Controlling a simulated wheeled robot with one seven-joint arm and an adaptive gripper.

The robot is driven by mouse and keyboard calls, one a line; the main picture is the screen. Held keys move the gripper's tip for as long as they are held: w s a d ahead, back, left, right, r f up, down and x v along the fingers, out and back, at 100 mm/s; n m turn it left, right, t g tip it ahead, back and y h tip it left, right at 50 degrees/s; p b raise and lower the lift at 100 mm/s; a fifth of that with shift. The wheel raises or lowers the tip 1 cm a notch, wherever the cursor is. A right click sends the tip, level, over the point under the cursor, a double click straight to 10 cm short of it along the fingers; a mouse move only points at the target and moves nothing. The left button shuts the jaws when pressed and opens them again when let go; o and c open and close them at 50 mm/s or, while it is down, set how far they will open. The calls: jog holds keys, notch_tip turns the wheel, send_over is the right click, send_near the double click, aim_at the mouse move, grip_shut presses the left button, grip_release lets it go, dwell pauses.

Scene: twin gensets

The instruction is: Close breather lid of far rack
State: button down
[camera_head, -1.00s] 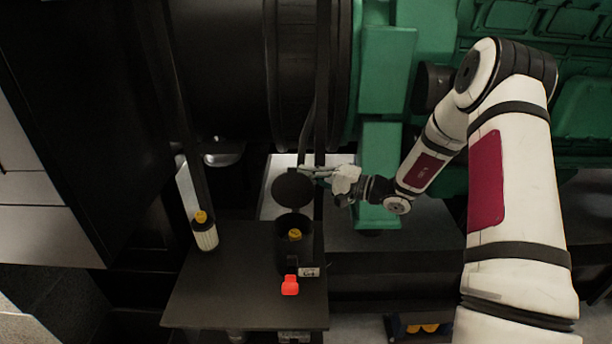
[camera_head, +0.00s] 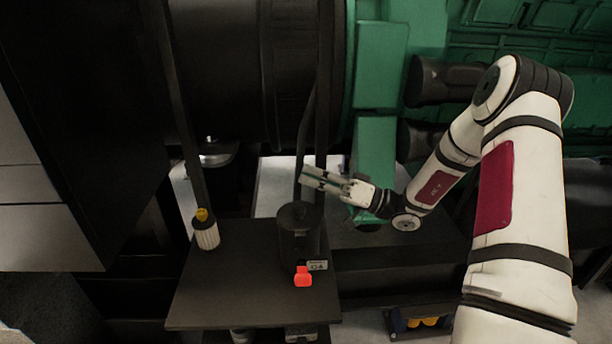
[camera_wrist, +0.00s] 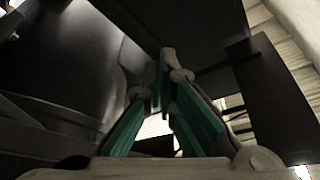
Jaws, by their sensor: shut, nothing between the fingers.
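The breather (camera_head: 299,243) is a dark canister on the black rack shelf (camera_head: 215,295), with a red tab at its lower front and a small label beside it. Its round black lid (camera_head: 298,213) now lies over the top, and no opening or yellow inside shows. Whether it is fully seated I cannot tell. My gripper (camera_head: 306,177) is shut and empty, just above and behind the lid, apart from it as far as I can see. In the wrist view its teal-padded fingers (camera_wrist: 161,85) meet at the tips; the lid is not clearly seen there.
A white ribbed filter with a yellow cap (camera_head: 205,230) stands at the shelf's left. A dark vertical post (camera_head: 322,110) rises behind the breather. The green engine (camera_head: 380,70) and large black cylinder (camera_head: 220,70) fill the back. The shelf's middle is clear.

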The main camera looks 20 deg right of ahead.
aim_at(314, 218)
jog(key=shift+s+a+f, duration=0.2)
jog(key=shift+s+f, duration=0.1)
jog(key=shift+s, duration=0.4)
jog(key=shift+s+a+f, duration=0.2)
jog(key=shift+s+f, duration=0.05)
jog(key=shift+s, duration=0.4)
jog(key=shift+s+a+f, duration=0.2)
jog(key=shift+s+f, duration=0.25)
jog(key=shift+s, duration=0.05)
jog(key=shift+s+a+f, duration=0.15)
jog(key=shift+s+f, duration=0.3)
jog(key=shift+s, duration=0.05)
jog(key=shift+s+f, duration=0.1)
jog(key=v, duration=1.2)
